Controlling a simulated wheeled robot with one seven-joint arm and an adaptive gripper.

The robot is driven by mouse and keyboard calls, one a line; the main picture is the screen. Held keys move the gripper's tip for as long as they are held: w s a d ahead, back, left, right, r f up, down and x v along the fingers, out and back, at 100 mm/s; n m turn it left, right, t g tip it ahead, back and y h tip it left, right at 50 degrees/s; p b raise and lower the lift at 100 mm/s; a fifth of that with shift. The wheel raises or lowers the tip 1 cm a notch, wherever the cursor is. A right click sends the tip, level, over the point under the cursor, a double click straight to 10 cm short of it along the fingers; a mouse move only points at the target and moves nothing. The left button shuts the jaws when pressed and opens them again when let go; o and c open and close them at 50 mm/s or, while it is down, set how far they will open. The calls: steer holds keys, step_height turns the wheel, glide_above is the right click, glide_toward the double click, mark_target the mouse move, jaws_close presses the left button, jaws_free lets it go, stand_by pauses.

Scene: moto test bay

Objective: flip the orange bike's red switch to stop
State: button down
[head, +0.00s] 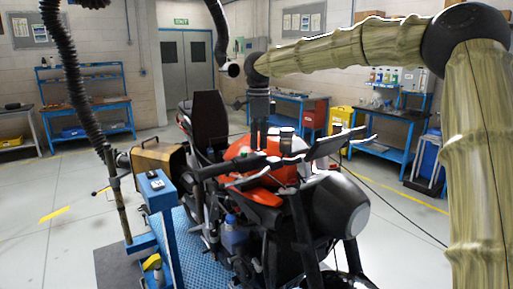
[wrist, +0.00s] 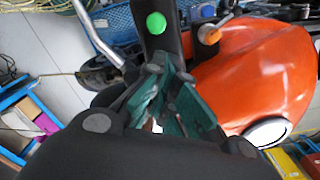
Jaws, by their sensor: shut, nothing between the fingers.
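The orange bike (head: 262,178) stands on a blue ramp in the middle of the head view, its handlebars toward me. Its orange tank (wrist: 255,75) fills the right of the wrist view. My gripper (head: 257,146) points down over the tank and handlebar area. In the wrist view, its teal fingers (wrist: 172,105) are shut and hold nothing. Just beyond them is a black part with a round green button (wrist: 156,23). A small orange knob (wrist: 209,36) is to the right of it. I cannot make out the red switch for certain; the fingers may hide it.
A blue stand (head: 160,195) with a small dark box is left of the bike. A black hose (head: 72,70) hangs at the left. Blue workbenches (head: 385,130) line the back and right. Open floor (head: 400,225) lies right of the bike.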

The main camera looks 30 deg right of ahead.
mark_target(259, 149)
steer(key=shift+r+p, duration=3.3)
steer(key=shift+r, duration=0.1)
